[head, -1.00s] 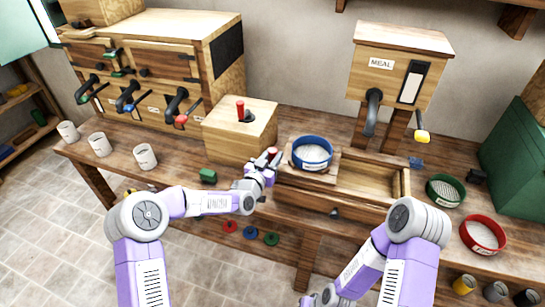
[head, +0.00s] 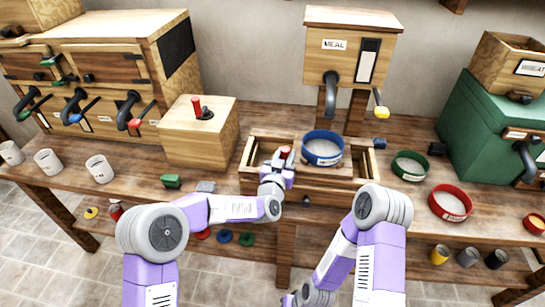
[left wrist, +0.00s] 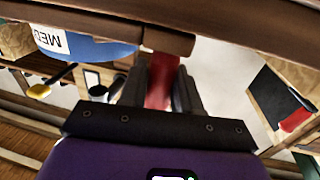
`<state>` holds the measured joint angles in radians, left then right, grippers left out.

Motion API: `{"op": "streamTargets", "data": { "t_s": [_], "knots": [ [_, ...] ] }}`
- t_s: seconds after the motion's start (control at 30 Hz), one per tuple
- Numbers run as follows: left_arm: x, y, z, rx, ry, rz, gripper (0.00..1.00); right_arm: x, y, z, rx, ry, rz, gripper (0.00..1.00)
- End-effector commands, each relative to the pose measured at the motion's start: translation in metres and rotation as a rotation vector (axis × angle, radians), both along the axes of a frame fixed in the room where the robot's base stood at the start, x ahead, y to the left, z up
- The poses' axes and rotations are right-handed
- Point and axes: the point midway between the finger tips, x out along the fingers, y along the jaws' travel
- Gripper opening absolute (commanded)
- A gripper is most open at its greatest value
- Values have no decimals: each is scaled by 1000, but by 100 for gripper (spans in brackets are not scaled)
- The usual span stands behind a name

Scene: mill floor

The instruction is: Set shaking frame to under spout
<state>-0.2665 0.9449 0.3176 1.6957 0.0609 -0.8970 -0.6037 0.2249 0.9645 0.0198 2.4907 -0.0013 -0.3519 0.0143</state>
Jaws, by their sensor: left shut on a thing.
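The shaking frame (head: 335,172) is a wooden carriage in a long wooden trough (head: 248,160). It carries a blue-rimmed sieve (head: 322,150) with pale mesh. My left gripper (head: 284,158) is shut on the frame's red handle (head: 286,151), at the frame's left end. The handle (left wrist: 160,82) stands between the fingers in the left wrist view, with the blue sieve (left wrist: 80,45) beside it. The dark curved spout (head: 330,92) of the MEAL box (head: 345,62) hangs above and behind the sieve, roughly in line with it. My right gripper (head: 292,298) is mostly cut off at the bottom edge.
A wooden box with a red lever (head: 200,130) stands left of the trough. Green (head: 410,166) and red (head: 450,202) sieves lie to the right. White cups (head: 99,168) stand at left. The trough shows empty room left of the frame and a little at right.

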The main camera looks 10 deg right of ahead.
Motion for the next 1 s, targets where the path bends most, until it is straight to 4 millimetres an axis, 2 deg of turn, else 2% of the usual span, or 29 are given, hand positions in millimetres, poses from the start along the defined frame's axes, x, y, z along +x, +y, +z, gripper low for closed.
{"op": "streamTargets", "data": {
  "t_s": [0.47, 0.5, 0.6, 0.87, 1.0],
  "knots": [
    [-4, -9, -1, 0, 3, -5, 0, 0, 0, -1, 0, 0, 0, 34],
    [-4, -9, -1, 0, 3, -6, 35, 0, 0, -1, 0, 0, 0, 34],
    [-4, -9, -1, 0, 3, -6, 50, 0, 0, -1, 0, 0, 0, 34],
    [-3, -7, 0, 0, 1, -2, 50, 0, 0, -1, 0, 0, 0, 34],
    [-9, -4, 0, 1, 0, -1, 50, 0, 0, 0, 0, 0, 0, 34]
  ]
}}
